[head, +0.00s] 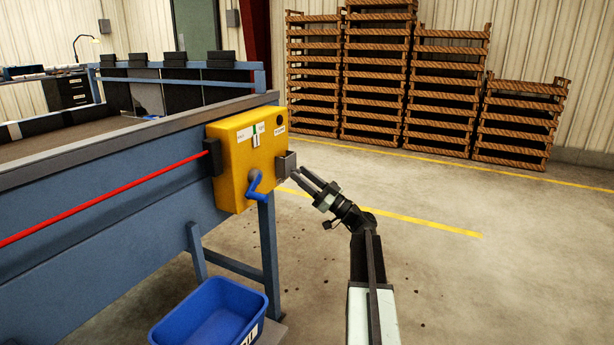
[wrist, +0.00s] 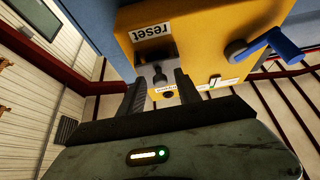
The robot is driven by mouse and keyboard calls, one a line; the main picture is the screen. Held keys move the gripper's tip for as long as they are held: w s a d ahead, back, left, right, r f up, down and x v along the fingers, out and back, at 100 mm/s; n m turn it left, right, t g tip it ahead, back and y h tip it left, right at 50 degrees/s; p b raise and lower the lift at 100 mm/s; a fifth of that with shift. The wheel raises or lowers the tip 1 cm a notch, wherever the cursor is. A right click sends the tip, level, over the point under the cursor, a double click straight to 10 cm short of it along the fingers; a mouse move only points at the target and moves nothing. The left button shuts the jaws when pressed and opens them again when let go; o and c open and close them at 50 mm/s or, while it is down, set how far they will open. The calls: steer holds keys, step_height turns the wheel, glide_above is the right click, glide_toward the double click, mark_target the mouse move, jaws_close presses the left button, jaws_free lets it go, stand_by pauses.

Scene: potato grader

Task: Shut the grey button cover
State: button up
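A yellow control box (head: 236,165) is mounted on the end of the blue machine. The grey button cover (head: 287,164) sticks out from the box's right-hand side in the head view. I cannot tell the cover's exact angle. My gripper (head: 299,174) is close to the cover, at its lower right. In the wrist view my gripper (wrist: 160,84) is open and empty, its two fingers apart and pointing at the knob area. Contact is unclear.
A blue crank handle (head: 257,187) hangs low on the box. A red bar (head: 110,199) runs along the machine. A blue bin (head: 212,315) stands below. Stacked wooden crates (head: 375,80) stand at the back; the floor to the right is clear.

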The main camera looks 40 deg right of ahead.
steer(key=b+v, duration=0.4)
steer(key=v, duration=0.3)
steer(key=shift+s+d+f, duration=0.2)
steer(key=shift+s, duration=0.1)
